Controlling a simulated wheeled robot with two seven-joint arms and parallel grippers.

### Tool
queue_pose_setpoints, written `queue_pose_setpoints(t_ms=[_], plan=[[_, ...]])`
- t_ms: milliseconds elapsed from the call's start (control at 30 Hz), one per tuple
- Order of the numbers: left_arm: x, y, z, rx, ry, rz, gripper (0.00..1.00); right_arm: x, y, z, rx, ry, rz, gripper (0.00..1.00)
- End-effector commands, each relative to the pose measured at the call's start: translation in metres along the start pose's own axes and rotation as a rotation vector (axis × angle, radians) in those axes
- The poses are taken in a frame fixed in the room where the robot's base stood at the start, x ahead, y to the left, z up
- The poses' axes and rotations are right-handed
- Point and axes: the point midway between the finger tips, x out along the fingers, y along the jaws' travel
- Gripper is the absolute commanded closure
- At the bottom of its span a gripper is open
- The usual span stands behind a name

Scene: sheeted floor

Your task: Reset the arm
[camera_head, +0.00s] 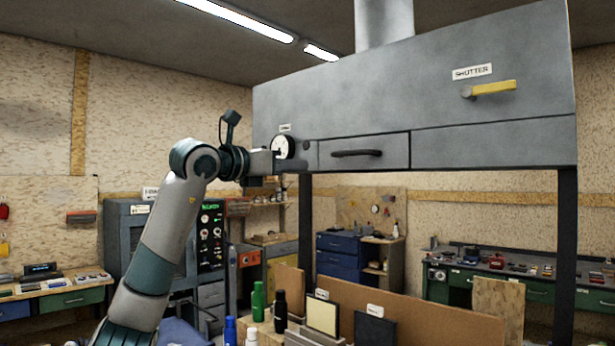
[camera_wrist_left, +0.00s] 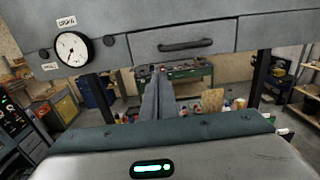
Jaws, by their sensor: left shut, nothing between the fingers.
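My left arm (camera_head: 165,235) rises from the lower left of the head view and bends at a raised elbow. Its left gripper (camera_head: 283,166) points right, beside the lower left corner of the grey hood. The gripper also shows in the left wrist view (camera_wrist_left: 158,75), where its two grey fingers lie together, shut and empty. In that view they point forward, below the hood's drawer panel (camera_wrist_left: 185,42). I cannot tell from the head view whether the gripper touches the hood. My right gripper is in neither view.
The grey hood (camera_head: 330,105) carries a round dial (camera_head: 283,147), a dark drawer handle (camera_head: 357,153) and a yellow shutter handle (camera_head: 493,88). Dark posts (camera_head: 565,250) support it. Below stand bottles (camera_head: 258,300) and a brown partition (camera_head: 430,320). Workbenches line the walls.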

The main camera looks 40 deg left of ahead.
Motion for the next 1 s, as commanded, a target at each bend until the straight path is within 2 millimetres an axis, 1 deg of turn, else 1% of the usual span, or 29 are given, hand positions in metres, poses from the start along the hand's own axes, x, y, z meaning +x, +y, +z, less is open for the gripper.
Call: queue_pose_setpoints(t_ms=[33, 100, 233, 700, 1000], plan=[[-0.006, 0.001, -0.001, 0.001, -0.001, 0.001, 1.00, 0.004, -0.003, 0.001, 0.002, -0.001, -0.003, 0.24], [-0.010, 0.000, -0.001, 0.000, 0.000, 0.000, 1.00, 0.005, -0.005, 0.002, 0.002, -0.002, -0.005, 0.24], [-0.014, 0.000, 0.000, 0.000, 0.001, 0.000, 1.00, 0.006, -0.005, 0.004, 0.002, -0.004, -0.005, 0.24], [-0.014, 0.000, 0.000, 0.000, 0.001, 0.000, 1.00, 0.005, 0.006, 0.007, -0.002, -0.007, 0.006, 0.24], [-0.014, 0.000, 0.000, 0.000, 0.001, 0.000, 1.00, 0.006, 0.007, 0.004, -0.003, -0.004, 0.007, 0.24]])
